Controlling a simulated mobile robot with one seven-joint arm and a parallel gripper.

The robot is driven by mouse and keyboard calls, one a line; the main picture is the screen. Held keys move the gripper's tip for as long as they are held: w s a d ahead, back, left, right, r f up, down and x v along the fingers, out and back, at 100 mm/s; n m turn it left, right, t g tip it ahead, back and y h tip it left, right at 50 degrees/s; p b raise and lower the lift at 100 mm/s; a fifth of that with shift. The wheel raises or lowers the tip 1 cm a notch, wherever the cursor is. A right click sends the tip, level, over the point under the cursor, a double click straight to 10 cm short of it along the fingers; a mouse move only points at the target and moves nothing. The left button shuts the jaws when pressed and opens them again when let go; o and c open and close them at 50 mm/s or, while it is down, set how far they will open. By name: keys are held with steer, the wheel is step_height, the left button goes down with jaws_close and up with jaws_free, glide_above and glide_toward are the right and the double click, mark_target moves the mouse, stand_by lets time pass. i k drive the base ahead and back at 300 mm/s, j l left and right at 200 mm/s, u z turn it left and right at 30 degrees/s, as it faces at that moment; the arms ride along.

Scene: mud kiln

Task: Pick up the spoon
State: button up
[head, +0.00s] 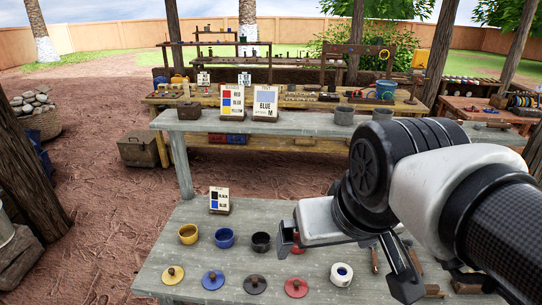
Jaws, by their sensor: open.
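My gripper (345,268) is open above the right part of the near grey table, its two fingers spread apart and pointing down. I cannot clearly make out a spoon. A slim brown wooden piece (375,260) lies or stands on the table near the right finger; I cannot tell what it is. Another brown wooden item (433,290) is further right, partly hidden by the finger and arm. A small white pot (341,274) with a dark blue opening stands on the table below the gripper. Nothing shows held between the fingers.
The near table (150,281) carries a yellow cup (188,235), a blue cup (225,238), a black cup (261,242), several knobbed lids including a red one (295,288), and a sign card (219,200). A longer grey table (300,133) stands behind. My arm hides the right side.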

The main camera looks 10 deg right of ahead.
mark_target(375, 269)
steer(key=z, duration=1)
steer(key=i+l, duration=0.1)
steer(key=i, duration=0.3)
steer(key=k, duration=0.4)
steer(key=z, duration=0.7)
steer(key=k+j+z, duration=0.1)
steer(key=z, duration=0.25)
steer(key=k+j+z, duration=0.1)
steer(key=j+z, duration=0.2)
steer(key=k+j+z, duration=0.1)
steer(key=z, duration=0.25)
steer(key=k+j, duration=0.2)
steer(key=k, duration=0.25)
